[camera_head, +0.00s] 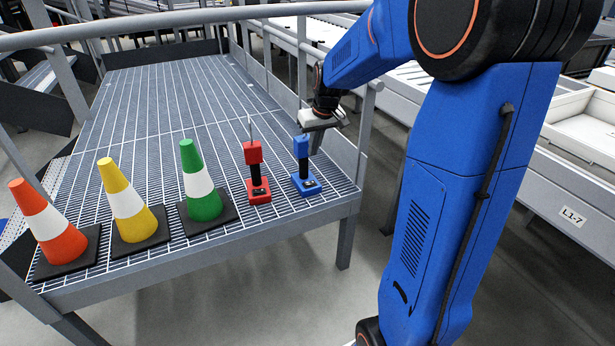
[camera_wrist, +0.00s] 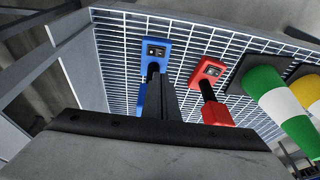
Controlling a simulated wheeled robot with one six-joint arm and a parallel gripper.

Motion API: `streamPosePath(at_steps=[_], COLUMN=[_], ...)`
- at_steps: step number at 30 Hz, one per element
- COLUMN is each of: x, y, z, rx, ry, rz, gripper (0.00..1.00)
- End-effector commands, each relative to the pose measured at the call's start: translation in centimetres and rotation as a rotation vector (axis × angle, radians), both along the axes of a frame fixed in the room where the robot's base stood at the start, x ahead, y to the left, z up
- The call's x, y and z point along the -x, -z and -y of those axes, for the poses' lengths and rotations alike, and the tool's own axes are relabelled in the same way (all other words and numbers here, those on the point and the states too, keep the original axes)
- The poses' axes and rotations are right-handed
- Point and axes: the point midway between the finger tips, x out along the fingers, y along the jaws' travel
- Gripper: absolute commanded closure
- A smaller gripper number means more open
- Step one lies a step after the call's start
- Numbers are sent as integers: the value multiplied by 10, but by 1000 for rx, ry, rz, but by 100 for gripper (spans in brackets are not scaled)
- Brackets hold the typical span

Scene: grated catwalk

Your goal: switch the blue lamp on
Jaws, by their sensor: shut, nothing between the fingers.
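The blue lamp (camera_head: 306,185) stands upright on the grated deck near its right front corner. It has a square blue base, a black stem and a blue head. In the wrist view its base (camera_wrist: 157,47) shows a small dark switch panel; my fingers and the lamp's own stem cover part of the lamp. My gripper (camera_head: 316,150) is shut and empty, pointing down just to the right of the lamp's head. In the wrist view the closed fingers (camera_wrist: 168,95) reach towards the base. I cannot tell whether they touch it.
A red lamp (camera_head: 259,190) stands close on the left. Green (camera_head: 204,205), yellow (camera_head: 134,222) and orange (camera_head: 55,238) cones with white bands follow further left. A rail post (camera_head: 365,125) rises at the right corner. The deck (camera_head: 170,95) behind is clear.

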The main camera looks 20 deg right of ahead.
Motion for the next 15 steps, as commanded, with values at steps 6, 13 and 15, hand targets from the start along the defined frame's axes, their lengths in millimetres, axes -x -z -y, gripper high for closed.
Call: streamPosePath(at_steps=[6,13,15], x=[-3,-13,-17], y=[13,49,61], z=[-1,-2,-3], rx=[0,0,0], ry=[0,0,0], rz=[-2,-4,-4], gripper=[100,100,100])
